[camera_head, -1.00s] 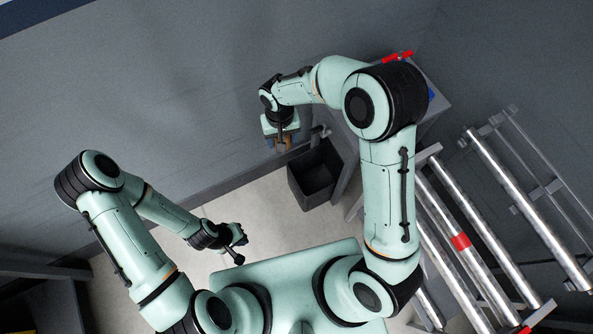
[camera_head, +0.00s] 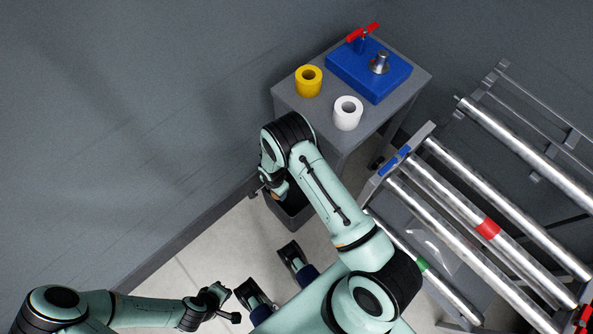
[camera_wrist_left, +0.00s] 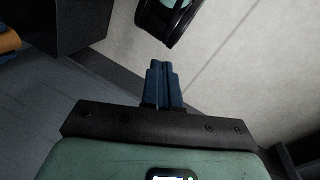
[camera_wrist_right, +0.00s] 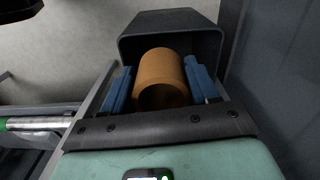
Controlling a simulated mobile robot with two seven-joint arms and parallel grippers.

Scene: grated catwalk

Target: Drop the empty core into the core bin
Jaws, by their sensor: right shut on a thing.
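The empty core (camera_wrist_right: 160,80), a brown cardboard tube, is between the blue finger pads of my right gripper (camera_wrist_right: 158,86), which is shut on it. The black core bin (camera_wrist_right: 170,42) is right behind the core in the right wrist view, its open mouth around the core's far end. In the head view the core bin (camera_head: 297,217) is on the floor by the wall, partly hidden by my right arm. The core is hidden there. My left gripper (camera_wrist_left: 161,68) is shut and empty, its blue pads together. It hangs low at the left in the head view (camera_head: 222,296).
A grey table (camera_head: 415,82) behind the bin holds a yellow roll (camera_head: 309,82), a white roll (camera_head: 348,114) and a blue block (camera_head: 368,72) with a red handle. A rack with metal rollers (camera_head: 470,200) fills the right. Floor left of the bin is clear.

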